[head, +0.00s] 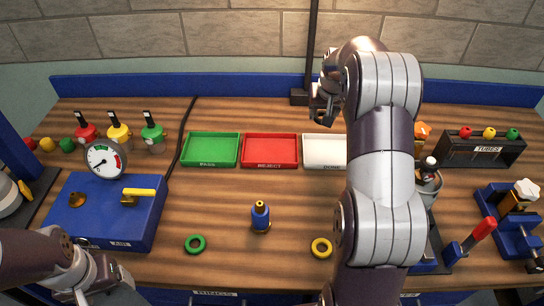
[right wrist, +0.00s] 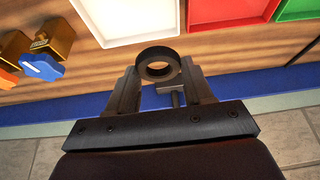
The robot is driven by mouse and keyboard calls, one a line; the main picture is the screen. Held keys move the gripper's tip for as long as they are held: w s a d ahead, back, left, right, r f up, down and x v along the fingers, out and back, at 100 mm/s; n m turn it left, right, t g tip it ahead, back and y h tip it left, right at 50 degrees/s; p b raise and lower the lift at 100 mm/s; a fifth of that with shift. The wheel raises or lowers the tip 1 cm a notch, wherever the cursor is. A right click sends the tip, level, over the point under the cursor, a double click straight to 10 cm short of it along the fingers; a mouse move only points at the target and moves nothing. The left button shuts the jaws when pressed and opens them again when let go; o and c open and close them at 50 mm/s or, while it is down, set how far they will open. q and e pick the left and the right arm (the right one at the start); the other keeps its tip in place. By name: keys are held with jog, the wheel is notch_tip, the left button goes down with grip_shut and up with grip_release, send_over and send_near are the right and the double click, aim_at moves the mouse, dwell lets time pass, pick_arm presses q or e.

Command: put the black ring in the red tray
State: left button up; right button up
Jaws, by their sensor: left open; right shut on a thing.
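The black ring (right wrist: 158,51) is held between the two fingertips of my right gripper (right wrist: 159,80) in the right wrist view. In the head view my right gripper (head: 322,103) is at the back of the table, near the back edge of the white tray, and I cannot make out the ring there. The red tray (head: 269,149), labelled REJECT, lies empty at the back middle, left of my right gripper. It also shows in the right wrist view (right wrist: 228,12). My left gripper (head: 95,283) is at the front left, open, apart from the red tray.
A green tray (head: 210,149) and a white tray (head: 323,151) flank the red one. A green ring (head: 195,236), a yellow ring (head: 313,248) and a blue peg (head: 260,219) are in front. A blue gauge box (head: 105,220) stands left. A dark post (head: 311,50) rises behind the trays.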

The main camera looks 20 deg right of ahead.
jog(key=w+a+f, duration=0.1)
jog(key=a+f, duration=0.2)
jog(key=w+a+f, duration=0.2)
jog(key=a+f, duration=0.1)
jog(key=w+a+f, duration=0.2)
jog(key=a+f, duration=0.1)
jog(key=shift+w+a+p, duration=0.25)
jog(key=shift+a+p, duration=0.1)
jog(key=shift+a, duration=0.05)
notch_tip(320, 180, down, 4)
jog(key=shift+w+a+r+p, duration=0.1)
jog(key=shift+r+p, duration=0.1)
jog(key=shift+p, duration=0.2)
jog(key=shift+f, duration=0.35)
pick_arm(q)
jog(key=shift+w+r, duration=0.1)
jog(key=shift+r, duration=0.1)
jog(key=shift+f, duration=0.1)
pick_arm(e)
jog(key=shift+f, duration=0.1)
